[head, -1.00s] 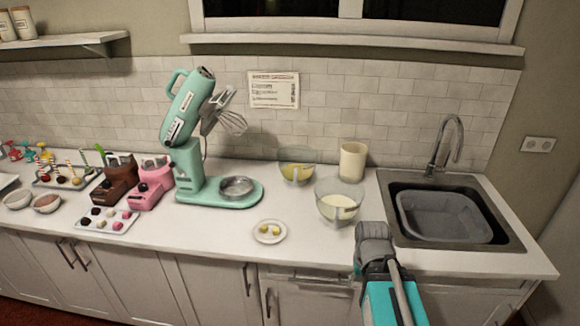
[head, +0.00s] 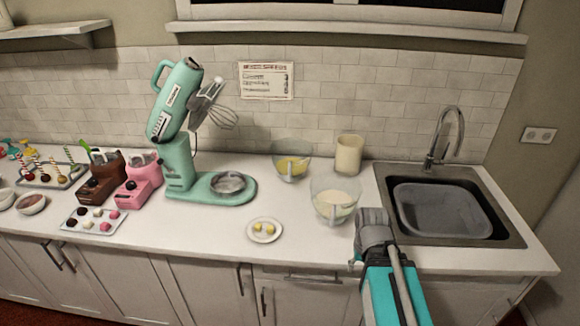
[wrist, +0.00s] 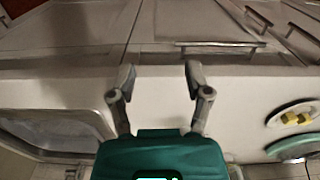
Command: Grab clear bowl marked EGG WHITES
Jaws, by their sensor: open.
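Two clear bowls stand on the counter in the head view. The front clear bowl (head: 335,199) holds a pale, cream-coloured content. The back clear bowl (head: 291,160) holds something yellow. I cannot read a marking on either bowl, so which is marked EGG WHITES is not legible. My gripper (wrist: 160,78) is open and empty in the wrist view, over the counter's front edge. In the head view my arm's end is at the front edge, right of and nearer than the front bowl. Neither bowl is clearly visible in the wrist view.
A cream cylinder (head: 348,155) stands behind the front bowl. A small plate (head: 264,230) with yellow pieces lies to its left, and a mint mixer (head: 180,150) stands further left. The sink (head: 450,170) is on the right. Bare counter lies between plate and front bowl.

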